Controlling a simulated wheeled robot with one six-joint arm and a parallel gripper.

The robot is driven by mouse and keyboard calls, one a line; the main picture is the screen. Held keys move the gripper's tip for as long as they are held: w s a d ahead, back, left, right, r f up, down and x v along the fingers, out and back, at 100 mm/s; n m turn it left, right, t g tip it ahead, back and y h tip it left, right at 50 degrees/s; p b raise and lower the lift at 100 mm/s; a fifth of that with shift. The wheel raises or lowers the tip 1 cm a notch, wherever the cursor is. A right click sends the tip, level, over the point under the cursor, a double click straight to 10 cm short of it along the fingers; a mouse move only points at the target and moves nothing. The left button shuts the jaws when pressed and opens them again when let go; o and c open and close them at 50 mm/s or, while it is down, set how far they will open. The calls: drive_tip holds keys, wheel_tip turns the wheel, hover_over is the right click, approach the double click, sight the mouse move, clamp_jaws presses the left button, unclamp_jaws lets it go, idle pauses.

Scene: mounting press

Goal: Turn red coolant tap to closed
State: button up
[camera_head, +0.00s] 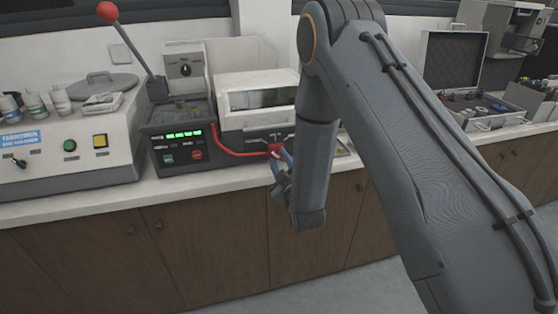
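The red coolant tap (271,147) is at the front edge of the worktop, right of the mounting press (182,143). A red hose (232,152) runs from the press towards it. Only a small part of the tap shows, so I cannot tell which way its handle points. My gripper (279,160) is right at the tap, just in front of and below it, with bluish fingertips up against or very near it. My own arm hides much of the gripper, and I cannot tell whether the fingers are closed on the tap.
The press has a long lever with a red ball (107,12). A white box with a window (257,99) stands behind the tap. A grinder-polisher (70,150) with bottles is at left, an open case (455,65) at right. Wooden cabinets (200,245) are below; floor in front is clear.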

drive_tip(key=b+v, duration=0.2)
drive_tip(key=v, duration=0.5)
drive_tip(key=shift+s, duration=0.35)
drive_tip(key=shift+d, duration=0.2)
drive_tip(key=s+d+m+g+h, duration=0.35)
drive_tip(key=d+m+g, duration=0.3)
drive_tip(key=d, duration=0.25)
drive_tip(key=s+d+r+m+g, duration=0.1)
drive_tip(key=s+d+m+g, duration=0.1)
drive_tip(key=s, duration=0.5)
drive_tip(key=s+d+r+m+g+h, duration=0.1)
drive_tip(key=s+d+g, duration=0.3)
drive_tip(key=s, duration=0.3)
drive_tip(key=s+d+r+m+g, duration=0.2)
drive_tip(key=s+d+g, duration=0.1)
drive_tip(key=s, duration=0.4)
drive_tip(key=shift+m+g, duration=0.35)
drive_tip(key=shift+g, duration=0.2)
drive_tip(key=shift+s+h, duration=0.1)
drive_tip(key=shift+h, duration=0.15)
